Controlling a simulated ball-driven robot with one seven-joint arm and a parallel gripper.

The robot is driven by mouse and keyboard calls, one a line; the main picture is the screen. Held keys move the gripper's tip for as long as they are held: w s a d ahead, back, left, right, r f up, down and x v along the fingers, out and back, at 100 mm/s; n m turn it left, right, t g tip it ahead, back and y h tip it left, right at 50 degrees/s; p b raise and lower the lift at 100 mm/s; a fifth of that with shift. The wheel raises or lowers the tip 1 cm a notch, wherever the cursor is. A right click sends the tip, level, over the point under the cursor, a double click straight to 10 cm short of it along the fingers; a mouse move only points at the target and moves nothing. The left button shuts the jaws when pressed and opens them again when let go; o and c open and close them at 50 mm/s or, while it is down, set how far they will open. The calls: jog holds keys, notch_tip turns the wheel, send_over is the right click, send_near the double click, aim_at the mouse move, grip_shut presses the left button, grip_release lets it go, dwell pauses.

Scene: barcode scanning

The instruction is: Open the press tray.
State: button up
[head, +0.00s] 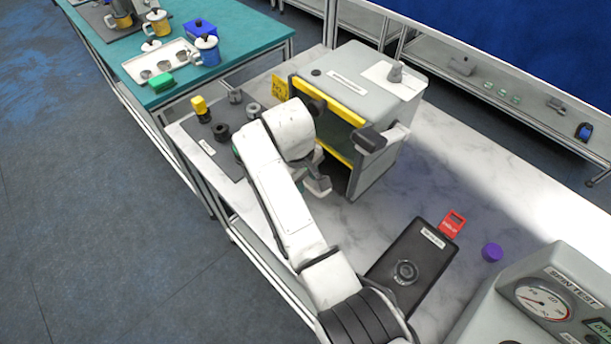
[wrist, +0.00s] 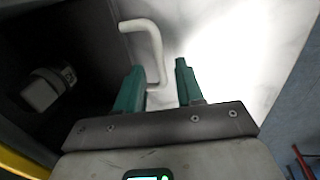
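The press (head: 350,90) is a grey box with a yellow-edged open front, standing on the marble-topped bench. My arm reaches to that front, and my gripper (head: 319,182) is low at the opening, partly hidden by my arm. In the wrist view my gripper (wrist: 160,88) has its two green fingers apart. A pale bent handle (wrist: 152,42) shows beyond the fingers, its lower end between them and close to the left finger. I cannot tell whether it touches. The handle seems to belong to the press tray; the tray itself is not clearly visible in the head view.
A white cylindrical part (wrist: 48,88) sits in the dark area left of my fingers. A dark mat (head: 228,150) with small parts lies left of the press. Marble (head: 400,190) between is clear.

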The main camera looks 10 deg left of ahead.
jog(key=shift+f, duration=0.2)
grip_shut()
dwell(1.4)
